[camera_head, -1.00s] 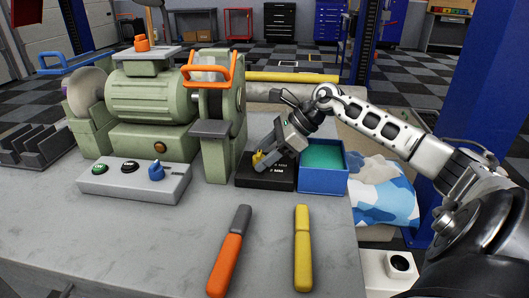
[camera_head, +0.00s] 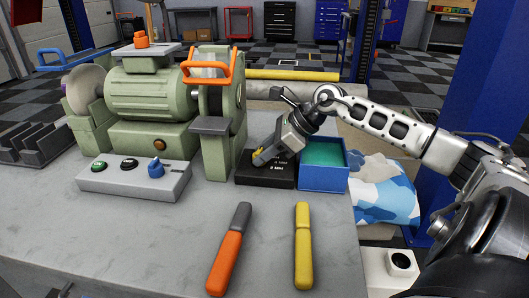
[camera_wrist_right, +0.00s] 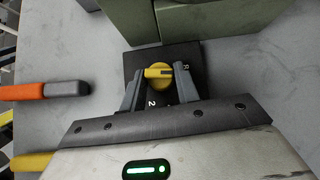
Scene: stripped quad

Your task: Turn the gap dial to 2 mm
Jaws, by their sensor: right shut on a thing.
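The gap dial is a yellow knob (camera_wrist_right: 158,76) on a black box (camera_head: 262,179), which stands on the bench right of the green grinder. My right gripper (camera_head: 260,158) is shut on the knob, and its grey fingers mostly hide it in the head view. In the right wrist view the fingers (camera_wrist_right: 157,84) lie on either side of the knob. The knob's raised bar lies across that picture, with a dark mark near its right end. A white "2" shows below the knob, and part of another label shows at its right. My left gripper is out of view.
The green grinder (camera_head: 150,100) is close on the left of the box, and a blue tray (camera_head: 323,180) with a green inside is close on its right. A grey button panel (camera_head: 134,180), an orange-handled tool (camera_head: 226,261) and a yellow-handled tool (camera_head: 303,250) lie nearer.

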